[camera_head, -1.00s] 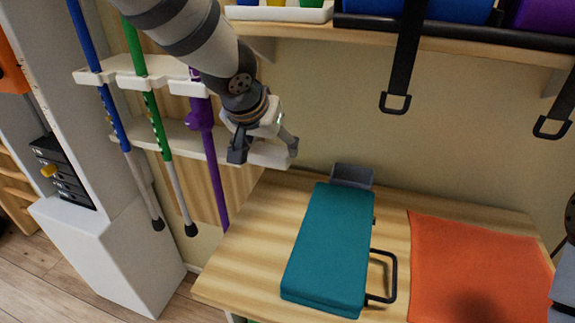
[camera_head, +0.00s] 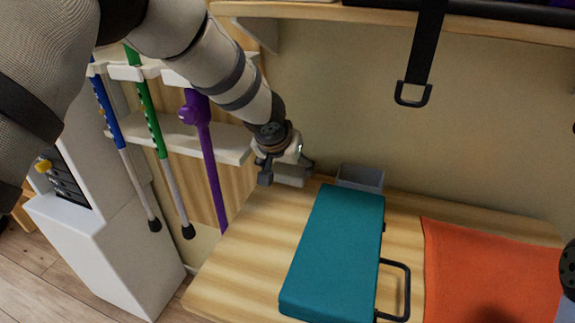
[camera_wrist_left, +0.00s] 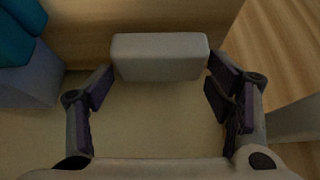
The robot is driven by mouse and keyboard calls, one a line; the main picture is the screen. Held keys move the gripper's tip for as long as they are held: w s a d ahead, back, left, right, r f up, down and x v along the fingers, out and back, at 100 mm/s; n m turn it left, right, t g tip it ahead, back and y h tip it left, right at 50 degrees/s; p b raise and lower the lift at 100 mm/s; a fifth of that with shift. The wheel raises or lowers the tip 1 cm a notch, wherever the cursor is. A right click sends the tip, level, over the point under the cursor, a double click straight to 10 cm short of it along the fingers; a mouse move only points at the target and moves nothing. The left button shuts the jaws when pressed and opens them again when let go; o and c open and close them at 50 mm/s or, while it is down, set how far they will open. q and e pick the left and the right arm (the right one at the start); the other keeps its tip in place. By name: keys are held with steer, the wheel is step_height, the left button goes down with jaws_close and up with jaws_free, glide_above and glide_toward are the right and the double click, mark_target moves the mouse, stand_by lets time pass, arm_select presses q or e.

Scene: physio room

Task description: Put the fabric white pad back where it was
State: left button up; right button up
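The white pad, a pale grey-white block, shows in the head view (camera_head: 290,180) at the back left corner of the wooden table, below my left gripper (camera_head: 286,168). In the left wrist view the pad (camera_wrist_left: 160,57) lies straight ahead, its long side across the gap between the fingertips of my left gripper (camera_wrist_left: 160,82). The fingers are spread wide, one near each end of the pad. I cannot tell whether they touch it. Only part of my right arm shows at the right edge of the head view; its fingers are out of frame.
A teal cushion with a black handle (camera_head: 335,250) lies on the table (camera_head: 235,262), with a small grey bin (camera_head: 361,178) behind it. An orange cloth (camera_head: 490,270) lies to the right. Canes hang from a white rack at left. A black strap (camera_head: 425,50) hangs from the shelf above.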

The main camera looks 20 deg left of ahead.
arm_select(q)
steer(key=shift+o, duration=0.7)
steer(key=shift+s+r, duration=0.1)
steer(key=shift+r, duration=0.2)
steer(key=p+v, duration=0.2)
steer(key=v, duration=0.9)
steer(key=shift+s+r, duration=0.15)
steer(key=shift+r, duration=0.1)
arm_select(e)
steer(key=shift+t, duration=0.6)
steer(key=w+r, duration=0.3)
steer(key=shift+w+r, duration=0.1)
steer(key=shift+w, duration=0.05)
